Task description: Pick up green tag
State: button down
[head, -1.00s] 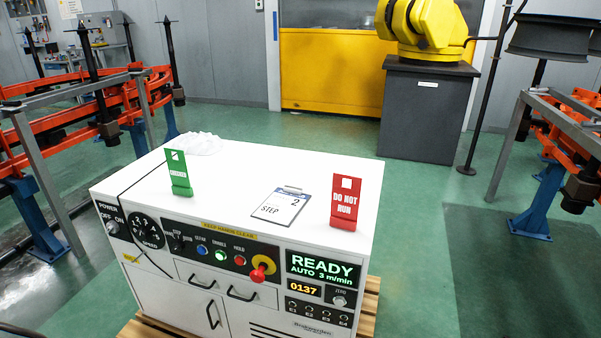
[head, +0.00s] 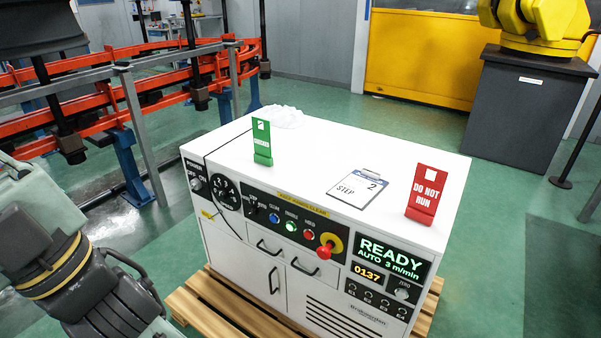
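The green tag (head: 262,142) stands upright on the white top of the control cabinet (head: 310,165), toward its left side and near the front edge. It has a small white square at its top and white lettering. My arm shows at the lower left of the head view, left of the cabinet and apart from the tag. My gripper's fingertips cannot be made out, so its opening is not shown. Nothing touches the green tag.
A red "DO NOT RUN" tag (head: 426,193) stands at the cabinet's right. A clipboard card (head: 358,189) lies between the tags. A crumpled white heap (head: 279,117) lies behind the green tag. A black cable (head: 215,150) crosses the left end. Orange rails (head: 95,100) run at left.

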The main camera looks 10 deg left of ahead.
aim_at(262, 138)
jog(key=k, duration=0.2)
jog(key=k+u, duration=0.35)
jog(key=k+j+u, duration=0.1)
jog(key=u, duration=1.8)
jog(key=k+l+u, duration=0.2)
jog(key=l+u, duration=0.15)
jog(key=l, duration=0.25)
jog(key=k+l+u, duration=0.2)
jog(key=k+l, duration=0.15)
jog(key=l, duration=0.25)
jog(key=k+l, duration=0.2)
jog(key=l, duration=0.2)
jog(key=k+l, duration=0.15)
jog(key=l, duration=0.2)
jog(key=k+l, duration=0.15)
jog(key=l, duration=0.25)
jog(key=k+l, duration=0.2)
jog(key=l, duration=0.2)
jog(key=k+l, duration=0.15)
jog(key=l, duration=0.25)
